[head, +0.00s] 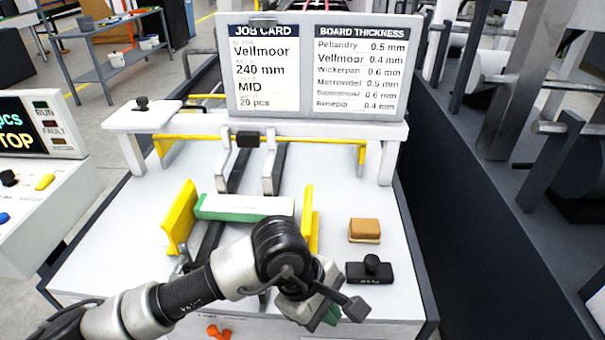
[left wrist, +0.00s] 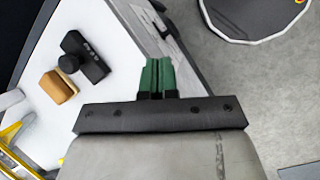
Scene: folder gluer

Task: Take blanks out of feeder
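The blanks (head: 245,208) lie as a flat white stack with a green front edge in the feeder, between two yellow side guides (head: 179,218) and (head: 309,220). My left gripper (head: 332,314) is at the front right edge of the feeder table, in front of the blanks and apart from them. In the left wrist view its green fingers (left wrist: 158,77) are side by side, shut, with nothing visible between them. My left arm crosses in front of the stack's lower part. My right gripper is not in view.
A brown block (head: 364,230) and a black knobbed block (head: 370,270) sit on the table's right side; both show in the left wrist view. A job card board (head: 318,70) stands behind the feeder. A control panel (head: 40,125) is at the left. Dark machine rails run along the right.

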